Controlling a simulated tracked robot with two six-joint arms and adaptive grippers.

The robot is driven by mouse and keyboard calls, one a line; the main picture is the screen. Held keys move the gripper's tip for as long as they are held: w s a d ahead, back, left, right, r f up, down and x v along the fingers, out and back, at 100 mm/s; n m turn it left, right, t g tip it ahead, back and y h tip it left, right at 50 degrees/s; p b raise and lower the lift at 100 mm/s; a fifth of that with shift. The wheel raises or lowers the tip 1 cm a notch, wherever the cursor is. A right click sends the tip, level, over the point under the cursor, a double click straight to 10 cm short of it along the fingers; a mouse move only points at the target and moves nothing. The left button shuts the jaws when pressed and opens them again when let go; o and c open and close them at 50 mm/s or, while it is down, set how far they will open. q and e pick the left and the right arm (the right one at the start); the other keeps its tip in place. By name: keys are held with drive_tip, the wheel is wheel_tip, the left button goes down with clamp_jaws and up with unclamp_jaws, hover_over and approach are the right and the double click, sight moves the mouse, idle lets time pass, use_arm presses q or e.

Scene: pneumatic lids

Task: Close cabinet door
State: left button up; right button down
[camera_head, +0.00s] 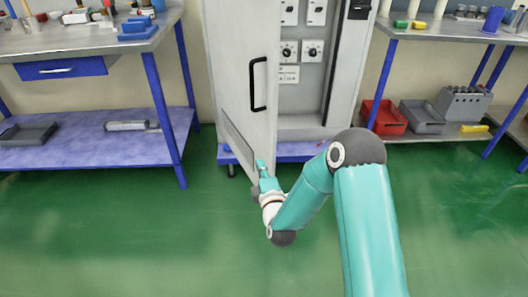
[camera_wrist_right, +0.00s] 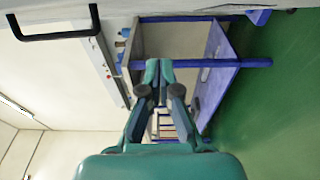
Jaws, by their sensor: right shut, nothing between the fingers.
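The grey cabinet (camera_head: 335,65) stands at the centre of the head view. Its door (camera_head: 237,85) is swung open toward me, with dials and switches showing inside. A black handle (camera_head: 258,84) is on the door and also shows in the wrist view (camera_wrist_right: 52,36). My right gripper (camera_head: 261,166) is low in front of the door's bottom corner, below the handle. In the wrist view its fingertips (camera_wrist_right: 159,70) are together with nothing between them. I cannot tell whether it touches the door. My left gripper is not in view.
A workbench with a blue drawer (camera_head: 62,68) and lower shelf (camera_head: 85,149) stands left of the cabinet. Another bench (camera_head: 450,32) on the right holds a red bin (camera_head: 384,118) and a grey bin (camera_head: 421,116) below. The green floor (camera_head: 120,240) in front is clear.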

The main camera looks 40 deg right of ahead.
sight(266, 144)
drive_tip(key=w+d, duration=0.3)
drive_tip(key=w, duration=0.1)
drive_tip(key=w+d, duration=0.4)
drive_tip(key=shift+d, duration=0.15)
